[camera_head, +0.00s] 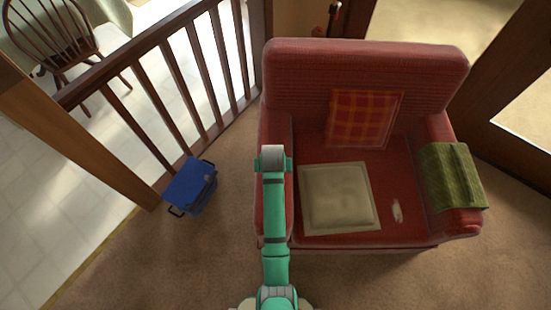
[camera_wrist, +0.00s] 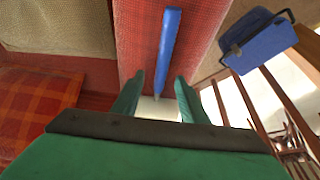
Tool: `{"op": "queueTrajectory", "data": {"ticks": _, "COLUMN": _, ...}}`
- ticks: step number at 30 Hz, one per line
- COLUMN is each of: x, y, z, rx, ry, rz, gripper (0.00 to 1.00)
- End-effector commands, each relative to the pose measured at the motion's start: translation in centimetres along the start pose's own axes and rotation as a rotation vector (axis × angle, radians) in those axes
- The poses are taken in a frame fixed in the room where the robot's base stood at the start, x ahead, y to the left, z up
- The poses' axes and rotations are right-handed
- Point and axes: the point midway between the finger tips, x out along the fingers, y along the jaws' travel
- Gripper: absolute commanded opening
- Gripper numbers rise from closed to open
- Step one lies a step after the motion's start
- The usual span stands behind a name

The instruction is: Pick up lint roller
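The lint roller (camera_wrist: 168,45) lies along the top of the red armchair's left arm in the wrist view. It has a long blue handle, a thin grey neck and a pale roll partly hidden behind my gripper. My gripper (camera_wrist: 158,82) is open. Its two green fingers stand apart, on either side of the neck and pale roll in the picture, and I see no contact. In the head view my gripper (camera_head: 273,165) is over the chair's left arm, and my own arm hides the blue handle there.
The red armchair (camera_head: 300,58) holds a beige cushion (camera_head: 338,197), a plaid pillow (camera_head: 362,118) and a small pale object (camera_head: 397,211). A green cloth (camera_head: 450,175) hangs over its right arm. A blue box (camera_head: 190,187) stands on the carpet near a wooden railing (camera_head: 160,105).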

Motion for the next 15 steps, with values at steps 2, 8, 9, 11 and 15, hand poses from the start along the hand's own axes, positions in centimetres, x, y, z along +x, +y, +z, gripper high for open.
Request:
{"op": "queueTrajectory", "data": {"ticks": 2, "x": 0.0, "y": 0.0, "z": 0.01, "rx": 0.0, "ry": 0.0, "rz": 0.0, "gripper": 0.4}}
{"op": "queueTrajectory", "data": {"ticks": 8, "x": 0.0, "y": 0.01, "z": 0.01, "rx": 0.0, "ry": 0.0, "rz": 0.0, "gripper": 0.0}}
{"op": "queueTrajectory", "data": {"ticks": 9, "x": 0.0, "y": 0.0, "z": 0.01, "rx": 0.0, "ry": 0.0, "rz": 0.0, "gripper": 0.0}}
{"op": "queueTrajectory", "data": {"ticks": 11, "x": -0.02, "y": 0.01, "z": -0.02, "rx": 0.0, "ry": 0.0, "rz": 0.0, "gripper": 0.0}}
{"op": "queueTrajectory", "data": {"ticks": 15, "x": -0.03, "y": 0.01, "z": -0.02, "rx": 0.0, "ry": 0.0, "rz": 0.0, "gripper": 0.0}}
